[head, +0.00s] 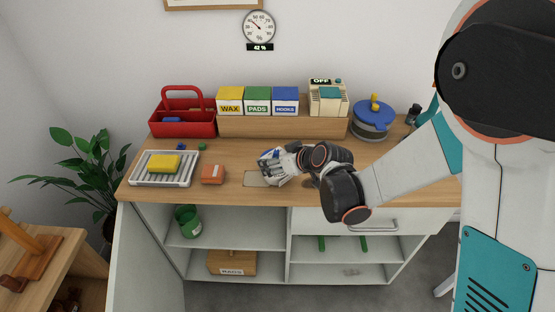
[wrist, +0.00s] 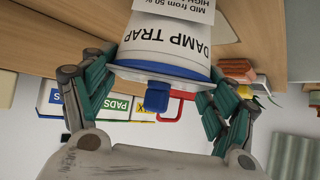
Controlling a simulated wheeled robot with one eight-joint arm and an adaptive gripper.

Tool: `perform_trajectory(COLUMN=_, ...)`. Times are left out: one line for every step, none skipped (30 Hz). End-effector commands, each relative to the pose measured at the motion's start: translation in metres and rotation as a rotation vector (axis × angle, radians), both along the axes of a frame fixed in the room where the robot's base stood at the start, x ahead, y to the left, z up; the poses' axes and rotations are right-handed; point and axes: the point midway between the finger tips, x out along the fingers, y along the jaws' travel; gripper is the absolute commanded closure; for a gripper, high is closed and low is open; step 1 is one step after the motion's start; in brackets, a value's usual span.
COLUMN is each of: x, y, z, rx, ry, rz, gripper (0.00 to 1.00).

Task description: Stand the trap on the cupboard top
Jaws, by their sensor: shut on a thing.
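The damp trap (wrist: 165,45) is a white tub with a blue rim and a blue cap; its lettering is upside down in the wrist view, as are the boxes behind. My gripper (wrist: 155,90) is shut on it, with a teal-padded finger on each side. In the head view my gripper (head: 288,160) is over the middle of the wooden cupboard top (head: 235,193), and hides much of the trap (head: 268,154). A pale square patch (head: 260,179) lies just below the trap in the picture. I cannot tell whether the trap touches the top.
An orange block (head: 212,174) and a white rack (head: 150,180) with a yellow sponge (head: 163,165) lie to the left. Behind are a red caddy (head: 183,130), WAX, PADS and HOOKS boxes (head: 258,101) on a riser, and a blue-lidded pot (head: 372,117).

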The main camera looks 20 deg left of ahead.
Motion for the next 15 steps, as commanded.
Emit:
perform_trajectory(x=0.0001, y=0.0001, z=-0.001, rx=0.0, ry=0.0, rz=0.0, gripper=0.54)
perform_trajectory(x=0.0001, y=0.0001, z=-0.002, rx=0.0, ry=0.0, rz=0.0, gripper=0.54)
perform_trajectory(x=0.0001, y=0.0001, z=-0.0035, rx=0.0, ry=0.0, rz=0.0, gripper=0.54)
perform_trajectory(x=0.0001, y=0.0001, z=-0.0038, rx=0.0, ry=0.0, rz=0.0, gripper=0.19)
perform_trajectory(x=0.0, y=0.0, z=-0.0031, rx=0.0, ry=0.0, rz=0.0, gripper=0.13)
perform_trajectory(x=0.0, y=0.0, z=-0.0028, rx=0.0, ry=0.0, rz=0.0, gripper=0.04)
perform_trajectory(x=0.0001, y=0.0001, z=-0.0027, rx=0.0, ry=0.0, rz=0.0, gripper=0.01)
perform_trajectory(x=0.0001, y=0.0001, z=-0.0026, rx=0.0, ry=0.0, rz=0.0, gripper=0.01)
perform_trajectory(x=0.0, y=0.0, z=-0.0026, rx=0.0, ry=0.0, rz=0.0, gripper=0.01)
perform_trajectory(x=0.0, y=0.0, z=-0.0026, rx=0.0, ry=0.0, rz=0.0, gripper=0.01)
perform_trajectory(x=0.0, y=0.0, z=-0.0026, rx=0.0, ry=0.0, rz=0.0, gripper=0.01)
perform_trajectory(x=0.0, y=0.0, z=-0.0026, rx=0.0, ry=0.0, rz=0.0, gripper=0.01)
perform_trajectory(x=0.0, y=0.0, z=-0.0026, rx=0.0, ry=0.0, rz=0.0, gripper=0.01)
perform_trajectory(x=0.0, y=0.0, z=-0.0026, rx=0.0, ry=0.0, rz=0.0, gripper=0.01)
perform_trajectory(x=0.0, y=0.0, z=-0.0026, rx=0.0, ry=0.0, rz=0.0, gripper=0.01)
